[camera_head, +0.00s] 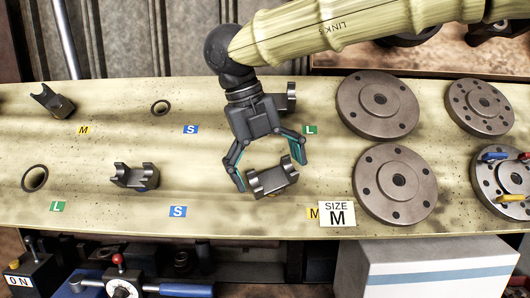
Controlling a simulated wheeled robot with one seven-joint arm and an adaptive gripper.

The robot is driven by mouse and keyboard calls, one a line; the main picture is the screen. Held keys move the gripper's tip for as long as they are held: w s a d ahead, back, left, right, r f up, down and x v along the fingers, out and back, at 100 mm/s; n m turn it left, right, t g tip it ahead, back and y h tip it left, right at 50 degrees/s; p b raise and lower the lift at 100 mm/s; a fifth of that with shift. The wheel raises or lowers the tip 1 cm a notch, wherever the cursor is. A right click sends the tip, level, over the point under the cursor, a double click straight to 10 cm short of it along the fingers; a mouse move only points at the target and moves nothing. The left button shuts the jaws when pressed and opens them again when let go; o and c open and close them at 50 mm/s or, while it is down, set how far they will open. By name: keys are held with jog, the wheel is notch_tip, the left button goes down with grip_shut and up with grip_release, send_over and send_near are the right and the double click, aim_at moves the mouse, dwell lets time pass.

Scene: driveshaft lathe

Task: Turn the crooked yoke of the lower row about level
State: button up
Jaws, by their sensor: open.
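The crooked yoke (272,182) of the lower row is a dark grey metal piece with a cradle-shaped top. It sits on the pale board (220,222) with its right end higher in the picture than its left. My gripper (270,173) is open, its two teal-padded fingers on either side of this yoke. Whether a finger touches it I cannot tell. Another lower-row yoke (135,176) stands to the left, looking nearly level, above a blue S label (178,211). A yellow M label (313,214) is partly covered by a "SIZE M" card (337,214).
An upper-row yoke (52,101) sits far left; another (290,97) is partly hidden behind my gripper. Ring-like shapes (35,178) show at left. Several round flanges (396,184) stand close on the right. A vise-like tool (122,287) is below the board's front edge.

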jog(key=shift+w+d+f, duration=0.1)
jog(key=shift+w+f, duration=0.15)
jog(key=shift+w, duration=0.05)
jog(key=shift+s+r, duration=0.1)
jog(key=shift+s, duration=0.2)
jog(key=shift+w, duration=0.1)
jog(key=c, duration=1.9)
jog(key=shift+c, duration=0.7)
jog(key=shift+r+p, duration=0.15)
jog(key=shift+p, duration=0.2)
jog(key=shift+m+y+b, duration=0.3)
jog(key=shift+m, duration=0.2)
jog(key=shift+m+y+b, duration=0.75)
jog(key=shift+m+y, duration=0.55)
jog(key=shift+m, duration=0.1)
